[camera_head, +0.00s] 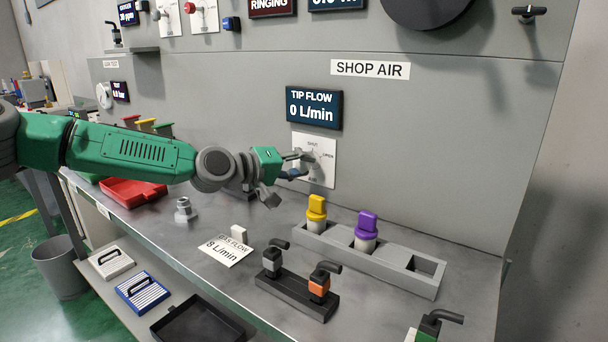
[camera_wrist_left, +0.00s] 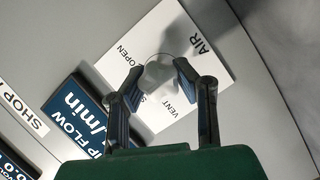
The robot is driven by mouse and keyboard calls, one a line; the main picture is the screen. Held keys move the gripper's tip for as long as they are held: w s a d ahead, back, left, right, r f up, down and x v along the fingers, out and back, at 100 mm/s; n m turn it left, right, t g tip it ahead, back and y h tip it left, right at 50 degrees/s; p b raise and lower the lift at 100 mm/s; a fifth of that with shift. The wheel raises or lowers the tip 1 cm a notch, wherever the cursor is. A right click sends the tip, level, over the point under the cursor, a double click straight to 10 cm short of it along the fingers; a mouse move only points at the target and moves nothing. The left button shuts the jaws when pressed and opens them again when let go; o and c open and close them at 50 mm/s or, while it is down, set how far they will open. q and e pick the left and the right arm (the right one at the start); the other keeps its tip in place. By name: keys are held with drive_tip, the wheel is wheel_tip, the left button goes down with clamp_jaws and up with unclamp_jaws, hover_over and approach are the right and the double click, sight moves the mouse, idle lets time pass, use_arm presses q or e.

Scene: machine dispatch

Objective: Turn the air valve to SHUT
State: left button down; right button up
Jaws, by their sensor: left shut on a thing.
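The air valve's white plate (camera_head: 324,176) is on the grey wall panel under the SHOP AIR label, with SHUT at its top and OPEN at its right. The plate (camera_wrist_left: 212,62) also shows in the left wrist view, with OPEN, VENT and AIR readable. My left gripper (camera_head: 301,161) reaches the plate from the left. In the left wrist view its fingertips (camera_wrist_left: 159,72) are shut on the pale round valve knob (camera_wrist_left: 159,76). The handle's pointing direction is mostly hidden. The tip flow display (camera_head: 314,107) reads 0 L/min. My right gripper is not in view.
Below stands a grey rack (camera_head: 385,262) with a yellow and a purple plug. A black holder (camera_head: 296,298) with torch-like tools is nearer the front. A red tray (camera_head: 132,192) and a grey fitting (camera_head: 185,211) lie left. The bench between them is partly clear.

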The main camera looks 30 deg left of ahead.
use_arm(q)
drive_tip(key=shift+s+f, duration=0.1)
drive_tip(key=shift+f, duration=0.3)
drive_tip(key=c, duration=1.2)
unclamp_jaws()
drive_tip(key=shift+o, duration=0.2)
drive_tip(key=shift+a+r, duration=0.1)
drive_tip(key=shift+a, duration=0.1)
drive_tip(key=shift+r, duration=0.1)
drive_tip(key=v, duration=1.1)
drive_tip(key=shift+s+a, duration=0.25)
drive_tip(key=shift+s, duration=0.05)
drive_tip(key=shift+a, duration=0.1)
